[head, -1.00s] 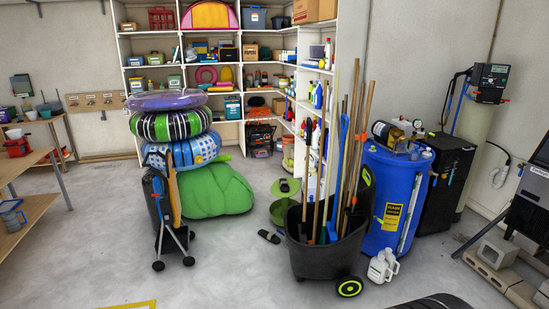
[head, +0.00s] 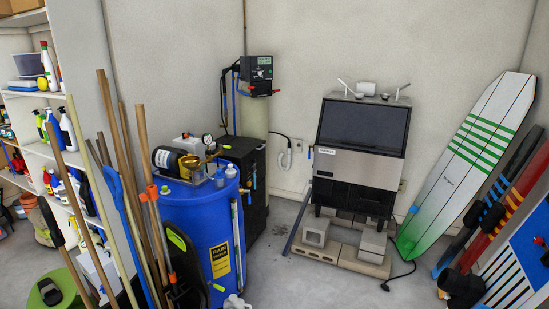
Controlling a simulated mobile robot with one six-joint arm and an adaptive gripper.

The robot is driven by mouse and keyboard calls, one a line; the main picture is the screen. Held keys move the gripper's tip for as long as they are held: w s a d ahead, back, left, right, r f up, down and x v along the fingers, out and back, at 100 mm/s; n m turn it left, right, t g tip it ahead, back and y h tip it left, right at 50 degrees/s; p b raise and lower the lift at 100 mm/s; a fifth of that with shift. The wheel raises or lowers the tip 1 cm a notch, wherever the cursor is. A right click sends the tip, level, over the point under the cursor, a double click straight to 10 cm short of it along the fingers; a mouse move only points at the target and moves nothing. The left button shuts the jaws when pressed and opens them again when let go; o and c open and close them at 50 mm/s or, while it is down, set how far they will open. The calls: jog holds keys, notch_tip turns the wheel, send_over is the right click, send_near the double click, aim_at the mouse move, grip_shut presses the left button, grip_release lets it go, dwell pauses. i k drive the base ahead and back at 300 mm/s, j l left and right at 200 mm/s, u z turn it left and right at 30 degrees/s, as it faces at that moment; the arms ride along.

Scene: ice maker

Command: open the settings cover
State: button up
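An ice maker (head: 362,150) with a dark upper front, a silver band and a black lower part stands against the back wall, right of centre. To its left, a black control head (head: 257,69) with a small greenish display sits on top of a pale tank (head: 254,118). I cannot tell for sure which part is the settings cover; no open cover shows on either unit. My gripper and arm are not in view.
The ice maker rests on concrete blocks (head: 340,255). A blue barrel (head: 203,235), a black tank (head: 245,175) and long-handled tools (head: 125,190) crowd the left. A surfboard (head: 465,165) leans at the right. A cable (head: 400,276) lies on the floor; bare floor shows in front of the blocks.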

aim_at(245, 61)
jog(key=i+l, duration=0.2)
jog(key=i, duration=0.45)
jog(key=i+l+z, duration=0.15)
jog(key=i, duration=0.5)
jog(key=i+l, duration=0.15)
jog(key=i, duration=0.5)
jog(key=i+u, duration=0.25)
jog(key=i, duration=0.2)
jog(key=i+l+u, duration=0.2)
jog(key=i, duration=0.2)
jog(key=i+l+u, duration=0.1)
jog(key=i+u, duration=0.15)
jog(key=i, duration=0.2)
